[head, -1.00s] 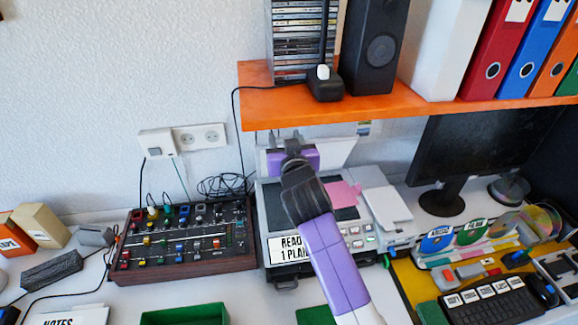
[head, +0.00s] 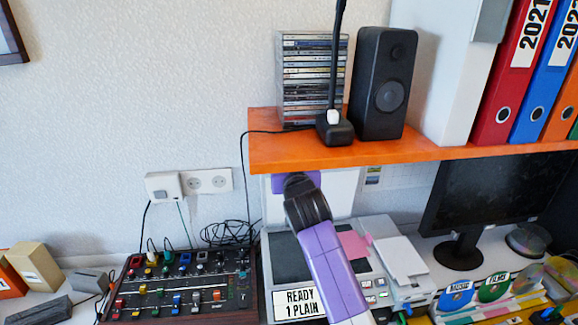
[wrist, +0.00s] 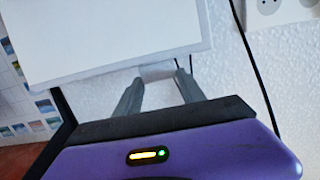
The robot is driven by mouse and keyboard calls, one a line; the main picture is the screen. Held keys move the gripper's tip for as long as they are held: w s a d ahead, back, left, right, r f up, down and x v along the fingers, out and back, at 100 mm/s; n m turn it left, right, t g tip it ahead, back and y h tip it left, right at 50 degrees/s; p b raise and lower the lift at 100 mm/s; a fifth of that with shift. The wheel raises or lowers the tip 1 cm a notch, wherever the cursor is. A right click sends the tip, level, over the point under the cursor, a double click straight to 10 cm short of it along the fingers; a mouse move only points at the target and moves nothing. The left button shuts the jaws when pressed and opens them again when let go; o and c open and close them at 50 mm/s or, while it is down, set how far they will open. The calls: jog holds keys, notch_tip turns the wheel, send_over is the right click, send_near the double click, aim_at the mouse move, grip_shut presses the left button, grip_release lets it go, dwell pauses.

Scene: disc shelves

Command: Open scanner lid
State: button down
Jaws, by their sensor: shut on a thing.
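The scanner (head: 281,246) stands on the desk under the orange shelf. Its dark glass bed shows, and a label on its front reads "READY 1 PLAIN". The pale scanner lid (head: 343,192) stands raised and close to upright at the back, partly hidden by my arm. In the wrist view the white lid (wrist: 115,35) fills the upper left. My gripper (wrist: 160,74) is shut on a tab at the lid's edge, one grey finger on each side. In the head view only part of my purple gripper (head: 282,184) shows, and its fingers are hidden.
The orange shelf (head: 400,154) overhangs the lid closely, bearing CD cases, a black speaker (head: 383,85) and binders. A mixer (head: 180,285) stands left of the scanner. A monitor (head: 490,195) is at right. Cables (head: 225,232) lie behind.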

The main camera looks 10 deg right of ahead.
jog(key=c, duration=0.7)
grip_release()
jog(key=shift+r, duration=0.65)
jog(key=shift+f, duration=0.3)
jog(key=shift+s+r+b, duration=0.2)
jog(key=shift+s, duration=1.1)
jog(key=shift+s+r+b, duration=0.15)
jog(key=shift+s, duration=1.15)
jog(key=shift+s+r+b, duration=0.2)
jog(key=shift+s, duration=1.1)
